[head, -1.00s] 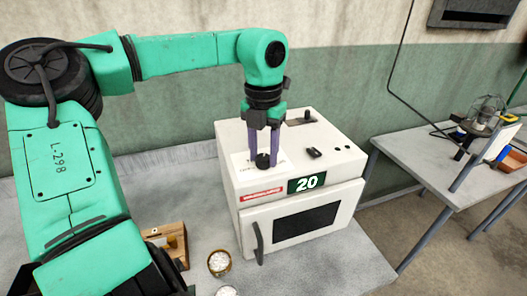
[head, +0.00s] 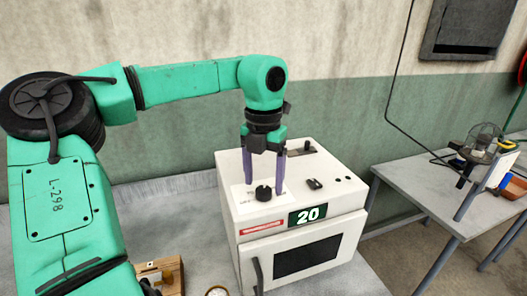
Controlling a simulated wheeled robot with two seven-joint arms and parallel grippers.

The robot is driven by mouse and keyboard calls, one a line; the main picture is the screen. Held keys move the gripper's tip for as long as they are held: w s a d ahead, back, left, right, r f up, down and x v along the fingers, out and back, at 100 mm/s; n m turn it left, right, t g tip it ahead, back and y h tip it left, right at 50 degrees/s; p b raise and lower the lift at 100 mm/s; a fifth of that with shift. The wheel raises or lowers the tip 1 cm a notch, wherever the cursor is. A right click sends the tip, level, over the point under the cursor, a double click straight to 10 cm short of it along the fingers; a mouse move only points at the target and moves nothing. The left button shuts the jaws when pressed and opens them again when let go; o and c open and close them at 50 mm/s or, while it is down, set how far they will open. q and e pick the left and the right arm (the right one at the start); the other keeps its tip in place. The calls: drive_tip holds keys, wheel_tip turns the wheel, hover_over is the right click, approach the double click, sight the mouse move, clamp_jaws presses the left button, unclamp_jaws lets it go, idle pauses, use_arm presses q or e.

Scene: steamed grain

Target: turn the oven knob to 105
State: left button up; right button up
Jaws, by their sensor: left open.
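The white oven (head: 320,222) stands on the grey table, its door shut. Its green display (head: 308,215) reads 20. The black round knob (head: 263,193) sits on the oven's top, near the front left, on a pale printed label. My left gripper (head: 264,182) points down over the oven top, with its two purple fingers apart. The fingers stand on either side of the knob in the picture, apparently just behind it; I cannot tell if they touch it. My right gripper is not in view.
A small black switch (head: 314,184) and a slotted control (head: 300,149) are on the oven top. A wooden box (head: 160,275) and a small round container (head: 217,292) are at the bottom edge. A second table (head: 428,190) with equipment stands at right.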

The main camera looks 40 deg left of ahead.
sight(264, 190)
use_arm(q)
wheel_tip(264, 190, up, 13)
drive_tip(key=shift+d, duration=0.1)
idle(0.5)
